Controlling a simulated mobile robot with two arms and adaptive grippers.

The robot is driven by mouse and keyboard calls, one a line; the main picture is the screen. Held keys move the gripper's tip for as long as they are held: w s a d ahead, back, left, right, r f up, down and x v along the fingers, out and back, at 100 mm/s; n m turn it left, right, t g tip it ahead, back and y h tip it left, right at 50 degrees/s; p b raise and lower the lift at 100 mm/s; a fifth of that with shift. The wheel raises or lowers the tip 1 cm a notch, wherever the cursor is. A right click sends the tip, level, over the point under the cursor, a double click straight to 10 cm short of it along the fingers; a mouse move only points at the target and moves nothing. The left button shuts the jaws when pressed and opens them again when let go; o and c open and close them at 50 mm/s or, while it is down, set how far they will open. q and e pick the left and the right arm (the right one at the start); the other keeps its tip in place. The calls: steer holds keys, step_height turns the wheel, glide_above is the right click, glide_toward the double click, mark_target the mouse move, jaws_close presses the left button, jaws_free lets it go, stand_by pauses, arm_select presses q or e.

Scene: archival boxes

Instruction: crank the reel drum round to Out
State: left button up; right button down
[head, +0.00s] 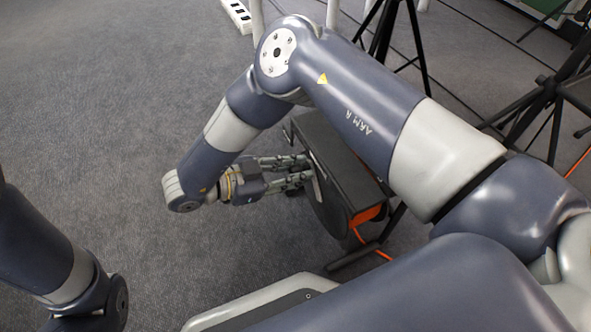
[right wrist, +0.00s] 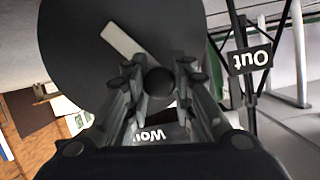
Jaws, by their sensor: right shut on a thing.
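The reel drum (head: 326,196) stands low on the floor in a black housing with an orange part, partly hidden by my right arm. Its dark round face (right wrist: 80,70) fills the upper part of the right wrist view. A pale crank bar (right wrist: 124,43) slants across the face down to a dark round knob (right wrist: 158,82). My right gripper (head: 300,171) is shut on the knob, with a fingertip on either side in the wrist view (right wrist: 158,86). The "Out" label (right wrist: 250,60) is right of the drum, inverted. My left gripper is outside the head view.
An orange cable (head: 375,250) runs by a black stand foot (head: 352,257). Black tripods (head: 545,92) stand at the right. Grey carpet at the left is clear.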

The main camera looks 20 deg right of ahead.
steer(key=c, duration=1.3)
jaws_free()
steer(key=shift+v, duration=3.75)
steer(key=shift+c, duration=0.5)
